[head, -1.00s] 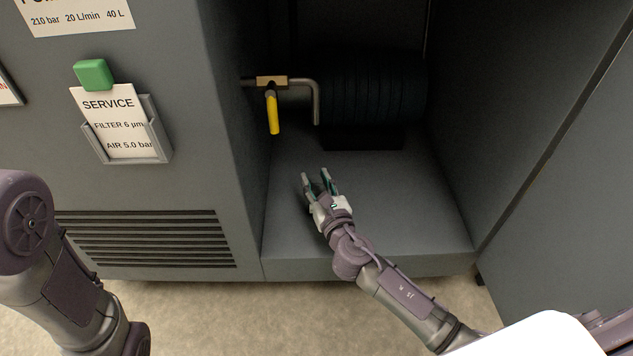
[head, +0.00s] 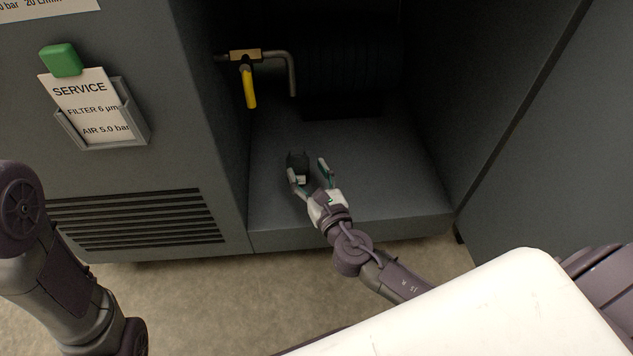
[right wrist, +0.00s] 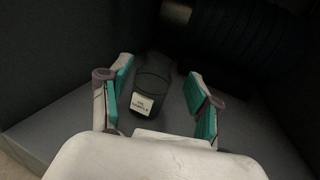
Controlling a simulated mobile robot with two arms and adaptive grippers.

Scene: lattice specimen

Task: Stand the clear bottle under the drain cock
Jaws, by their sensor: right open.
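The clear bottle (right wrist: 150,85) looks dark and see-through, with a white label reading as a sample. In the right wrist view it stands between the spread fingers of my right gripper (right wrist: 162,98), with gaps on both sides. In the head view the bottle (head: 298,161) is on the compartment floor, at the fingertips of my open right gripper (head: 309,168). The drain cock (head: 246,56) has a yellow lever and a bent spout. The spout end is above the bottle in the picture; exact alignment cannot be told. My left gripper is out of view.
The compartment floor (head: 385,165) is clear to the right of the bottle. A dark ribbed cylinder (head: 350,65) fills the back. The cabinet wall is close on the left, with a service card holder (head: 103,115) and a green block (head: 62,60) on its front.

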